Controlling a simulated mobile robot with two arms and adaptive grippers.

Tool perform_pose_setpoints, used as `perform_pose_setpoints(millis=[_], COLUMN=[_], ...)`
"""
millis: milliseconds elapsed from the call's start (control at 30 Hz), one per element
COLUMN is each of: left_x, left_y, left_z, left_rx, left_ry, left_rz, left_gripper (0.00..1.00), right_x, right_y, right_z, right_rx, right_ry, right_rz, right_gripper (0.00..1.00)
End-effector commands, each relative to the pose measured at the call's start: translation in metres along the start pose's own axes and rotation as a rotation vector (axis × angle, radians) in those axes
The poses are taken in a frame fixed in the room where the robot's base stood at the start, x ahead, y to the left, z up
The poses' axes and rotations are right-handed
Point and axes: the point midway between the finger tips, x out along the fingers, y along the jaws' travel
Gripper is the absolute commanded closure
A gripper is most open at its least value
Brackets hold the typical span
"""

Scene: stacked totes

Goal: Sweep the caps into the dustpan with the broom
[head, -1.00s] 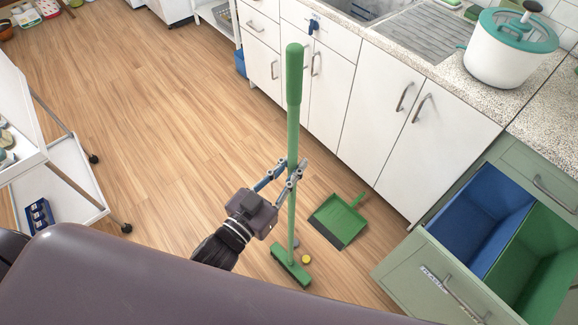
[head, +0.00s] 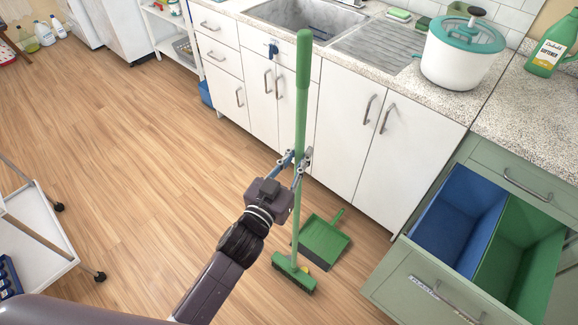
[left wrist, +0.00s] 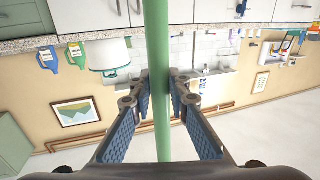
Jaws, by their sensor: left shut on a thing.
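The green broom (head: 302,85) stands nearly upright, with its head (head: 293,272) down on the wood floor. My left gripper (head: 297,162) is shut on the broom's handle about midway up. The left wrist view also shows the handle (left wrist: 161,50) between the fingers (left wrist: 160,98). The green dustpan (head: 324,240) lies on the floor just behind the broom head, its dark front edge towards the broom. A yellow cap (head: 307,267) shows partly at the broom head's right side, near the dustpan's edge. Other caps are not visible; the broom head may hide some. My right gripper is not in view.
White cabinets (head: 353,130) stand behind the dustpan. An open green drawer (head: 400,280) with a blue bin (head: 440,225) and a green bin (head: 510,235) juts out at the right. A white cart (head: 35,230) stands at left. The floor between is clear.

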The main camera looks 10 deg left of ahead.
Motion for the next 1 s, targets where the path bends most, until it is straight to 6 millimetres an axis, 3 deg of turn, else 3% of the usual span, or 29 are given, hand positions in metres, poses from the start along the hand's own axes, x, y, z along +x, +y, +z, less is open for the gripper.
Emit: perform_pose_setpoints(millis=[433, 1000], left_x=[0.061, 0.128], left_y=[0.012, 0.025], left_z=[-0.002, -0.017], left_rx=[0.000, -0.002], left_ry=[0.008, 0.008], left_rz=[0.002, 0.001], left_gripper=[1.00, 1.00], right_x=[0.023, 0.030], right_y=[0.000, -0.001], right_z=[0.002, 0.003], right_rx=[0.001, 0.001], right_ry=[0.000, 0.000], right_rz=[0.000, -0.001], right_gripper=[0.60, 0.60])
